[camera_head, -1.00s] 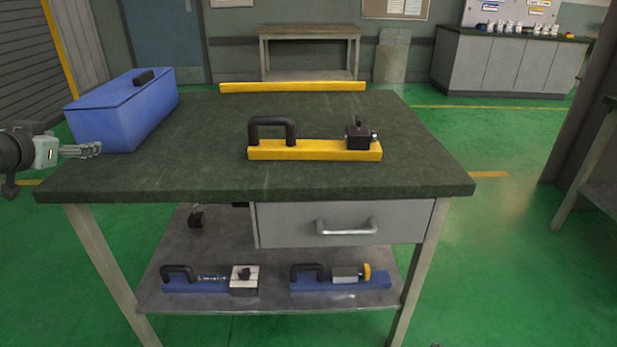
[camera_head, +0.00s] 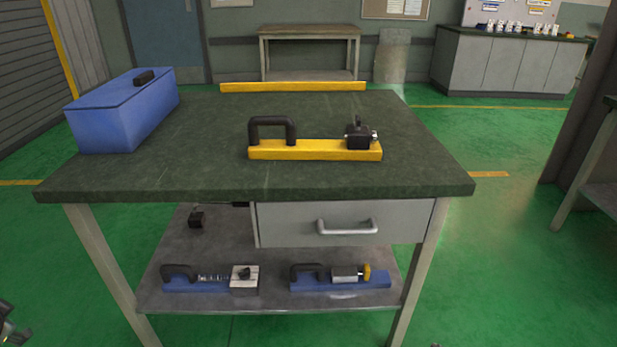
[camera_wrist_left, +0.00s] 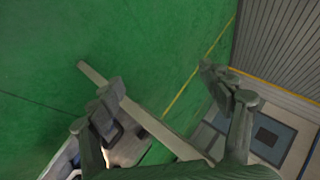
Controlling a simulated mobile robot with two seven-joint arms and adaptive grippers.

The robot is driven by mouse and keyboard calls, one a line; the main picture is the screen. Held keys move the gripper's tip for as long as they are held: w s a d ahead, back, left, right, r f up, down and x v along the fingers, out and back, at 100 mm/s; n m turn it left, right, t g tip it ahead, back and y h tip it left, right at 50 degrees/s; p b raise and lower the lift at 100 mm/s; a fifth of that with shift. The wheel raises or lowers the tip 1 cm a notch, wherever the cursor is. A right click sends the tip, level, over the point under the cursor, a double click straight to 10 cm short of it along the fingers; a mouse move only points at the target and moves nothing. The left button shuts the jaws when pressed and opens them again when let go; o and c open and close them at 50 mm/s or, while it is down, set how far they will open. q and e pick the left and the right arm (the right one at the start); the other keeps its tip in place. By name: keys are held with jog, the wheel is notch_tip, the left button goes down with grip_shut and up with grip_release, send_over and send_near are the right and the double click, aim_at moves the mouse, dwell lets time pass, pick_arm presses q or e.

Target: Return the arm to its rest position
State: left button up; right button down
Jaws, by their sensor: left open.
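My left gripper (camera_wrist_left: 165,92) is open in the left wrist view, with its two fingers spread wide and nothing between them but green floor and a pale grey bar beyond. In the head view only a small dark piece of my left arm shows at the bottom left corner, low and clear of the workbench. My right gripper is not in view.
The green-topped workbench (camera_head: 190,180) bears a blue box (camera_head: 120,115), a yellow bar with black handle (camera_head: 310,150) and a yellow strip (camera_head: 292,87). Its lower shelf (camera_head: 275,300) holds two blue handled fixtures. Green floor (camera_head: 40,240) is clear at left.

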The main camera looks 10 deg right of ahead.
pick_arm(q)
jog(key=s+a+f+m+g+y, duration=0.1)
jog(key=s+a+f+m+g, duration=0.1)
jog(key=s+f, duration=0.9)
jog(key=s+d+f+n+h, duration=0.2)
jog(key=s+d+f, duration=0.1)
jog(key=d, duration=0.8)
jog(key=s+d+f+n+g+h, duration=0.1)
jog(key=s+d+f+h, duration=0.1)
jog(key=d+f, duration=0.4)
jog(key=s+d+f+n+g+h, duration=0.1)
jog(key=s+d+f, duration=0.3)
jog(key=d, duration=1.1)
jog(key=shift+s+d+f+n+h, duration=0.4)
jog(key=shift+f+n+h, duration=0.1)
jog(key=shift+n+h, duration=0.25)
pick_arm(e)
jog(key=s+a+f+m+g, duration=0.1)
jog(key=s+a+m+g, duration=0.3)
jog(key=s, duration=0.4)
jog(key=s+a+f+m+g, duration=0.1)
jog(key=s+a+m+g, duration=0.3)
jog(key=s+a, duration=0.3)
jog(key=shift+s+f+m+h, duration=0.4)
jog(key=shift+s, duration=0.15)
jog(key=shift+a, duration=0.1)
